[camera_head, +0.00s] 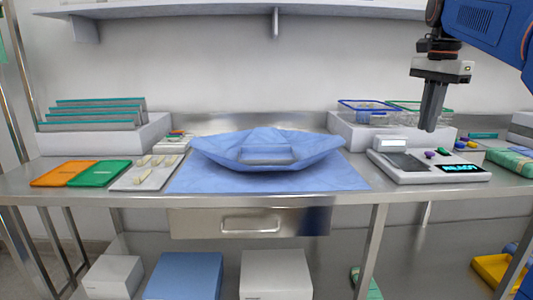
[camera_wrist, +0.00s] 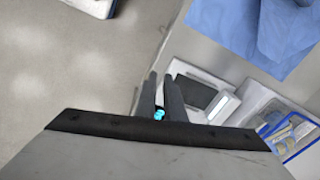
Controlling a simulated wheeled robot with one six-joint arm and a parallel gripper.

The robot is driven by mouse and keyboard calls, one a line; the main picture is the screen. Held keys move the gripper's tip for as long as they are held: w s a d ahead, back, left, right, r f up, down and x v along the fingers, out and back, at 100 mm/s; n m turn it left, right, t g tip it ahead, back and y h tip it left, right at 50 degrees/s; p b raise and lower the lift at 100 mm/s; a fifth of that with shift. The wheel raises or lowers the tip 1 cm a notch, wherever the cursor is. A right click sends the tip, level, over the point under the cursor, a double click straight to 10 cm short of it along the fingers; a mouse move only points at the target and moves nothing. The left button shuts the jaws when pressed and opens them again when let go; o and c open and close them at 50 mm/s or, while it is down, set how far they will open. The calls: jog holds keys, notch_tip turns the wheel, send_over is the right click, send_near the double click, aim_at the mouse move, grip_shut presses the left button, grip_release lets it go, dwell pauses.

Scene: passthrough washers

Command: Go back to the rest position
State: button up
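My gripper (camera_head: 431,128) hangs at the upper right in the head view, pointing down above the white device (camera_head: 430,168) with a lit cyan display. It is clear of the counter (camera_head: 150,203) and touches nothing. In the wrist view, its two dark fingers (camera_wrist: 159,80) stand a little apart. I see nothing held between them; part of the device and its cyan display show through the gap.
A blue wrap (camera_head: 225,150) lies open on a blue sheet (camera_head: 290,183) mid-counter. Orange (camera_head: 62,173) and green (camera_head: 99,174) pads lie left. Wire baskets (camera_head: 365,107) stand behind the device. A shelf (camera_head: 200,9) spans the wall above.

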jog(key=s+a+f+n+t, duration=0.1)
jog(key=s+a+f+n, duration=0.3)
jog(key=s+f, duration=0.4)
jog(key=s+a+f+n+t, duration=0.1)
jog(key=s+a+f+n, duration=0.2)
jog(key=s+f, duration=0.6)
jog(key=s+a+f+n+t, duration=0.2)
jog(key=s+a+f+n, duration=0.2)
jog(key=f, duration=1.2)
jog(key=s+n, duration=0.3)
jog(key=s, duration=0.1)
jog(key=shift+s+a+f, duration=0.25)
jog(key=shift+s+a, duration=0.05)
jog(key=shift+s, duration=0.1)
